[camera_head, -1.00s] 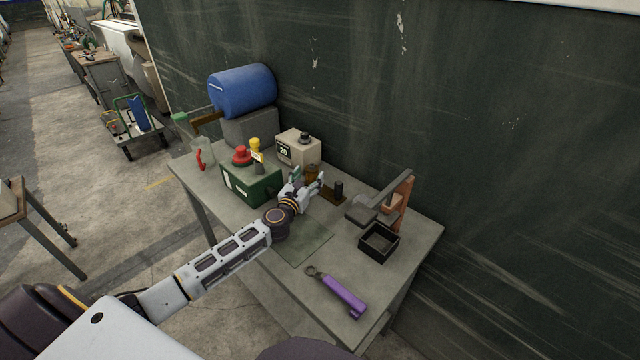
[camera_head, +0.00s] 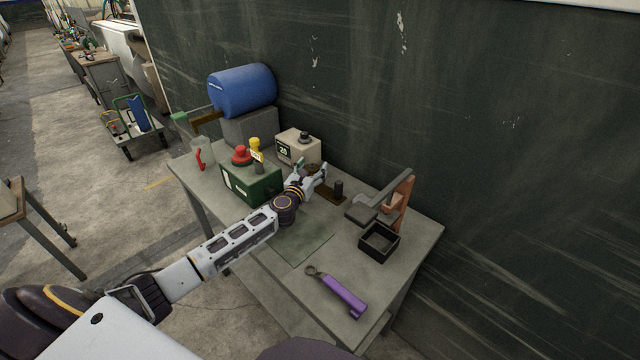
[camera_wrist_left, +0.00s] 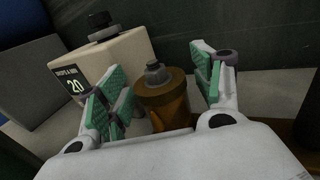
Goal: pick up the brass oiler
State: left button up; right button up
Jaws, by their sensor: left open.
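The brass oiler (camera_wrist_left: 165,98) is a brown-gold cylinder with a grey nozzle cap on top. In the left wrist view it stands upright between the green-padded fingers of my left gripper (camera_wrist_left: 158,90), with a gap visible on the right side. In the head view my left gripper (camera_head: 311,172) reaches over the back middle of the table, open around the oiler, which is mostly hidden there by the gripper. My right gripper is not in view.
A cream box (camera_head: 298,147) marked 20 stands just behind and left of the gripper. A green box (camera_head: 250,184) with red and yellow tops is to its left. A black tray (camera_head: 379,243), a grey clamp stand (camera_head: 368,208) and a purple tool (camera_head: 341,291) are to the right. The table's front middle is clear.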

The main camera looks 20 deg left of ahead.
pick_arm(q)
jog(key=shift+w, duration=0.15)
jog(key=shift+c, duration=0.5)
jog(key=c, duration=1.2)
